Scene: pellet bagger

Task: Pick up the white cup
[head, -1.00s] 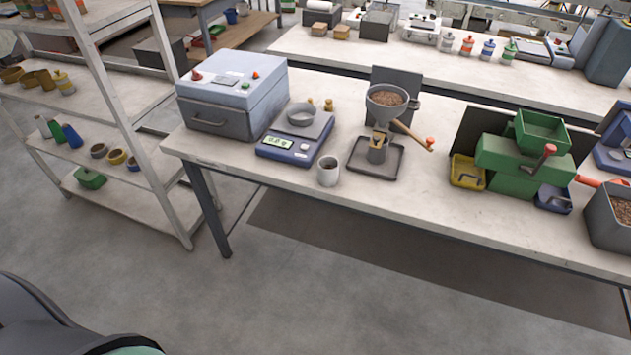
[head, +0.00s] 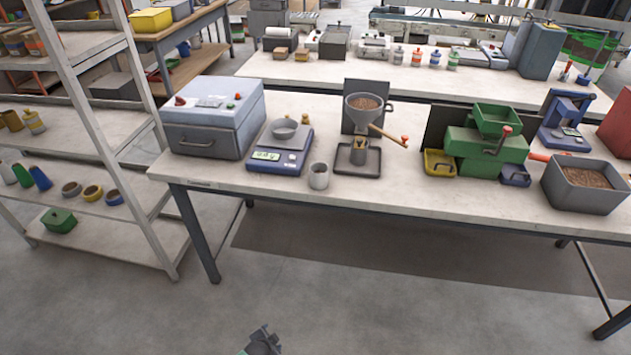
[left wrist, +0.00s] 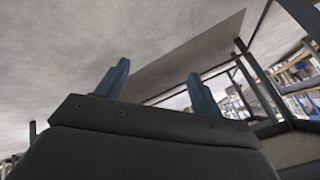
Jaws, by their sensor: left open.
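The white cup (head: 319,176) stands upright on the front of the bench, right of the scale and left of the funnel stand; nothing holds it. My left gripper (head: 264,340) is at the bottom edge of the head view, over the floor, well short of the bench and the cup. In the left wrist view my left gripper (left wrist: 157,77) has its two blue fingers spread apart with nothing between them. The cup cannot be made out in that view. My right gripper is not in view.
Beside the cup are a blue scale (head: 280,148) with a pan and the funnel stand's tray (head: 344,162). A grey-blue box machine (head: 213,113) is farther left. The bench top (head: 400,195) is clear in front. A shelf rack (head: 100,200) stands left; the floor ahead is open.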

